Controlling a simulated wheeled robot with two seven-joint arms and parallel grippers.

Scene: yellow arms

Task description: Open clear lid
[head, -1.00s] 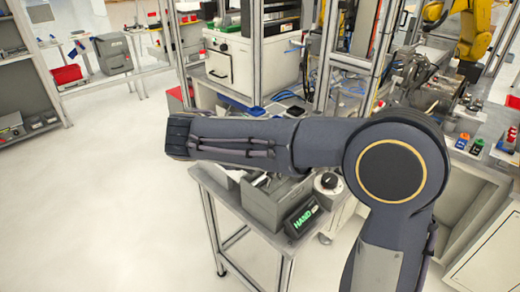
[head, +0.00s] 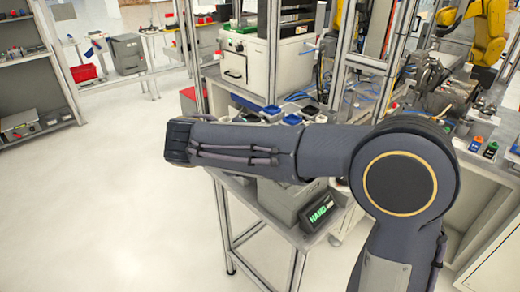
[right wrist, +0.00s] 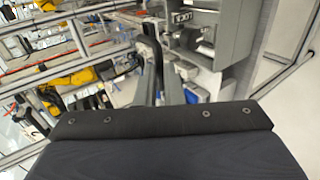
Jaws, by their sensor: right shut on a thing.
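My right arm crosses the middle of the head view, its end pointing left, and hides part of the workbench (head: 246,213). My right gripper (right wrist: 160,88) shows only partly in the right wrist view, beyond the dark wrist cover. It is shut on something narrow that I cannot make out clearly. A dark upright bar (right wrist: 150,72) stands at the fingers. I cannot pick out the clear lid with certainty in either view. My left gripper is not in view.
A grey box (head: 284,197) and a lit HAND sign (head: 321,210) are on the bench below my arm. A white machine (head: 262,62) and metal frame posts (head: 272,50) stand behind. Yellow robot arms (head: 487,30) are at the back right. The floor at left is clear.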

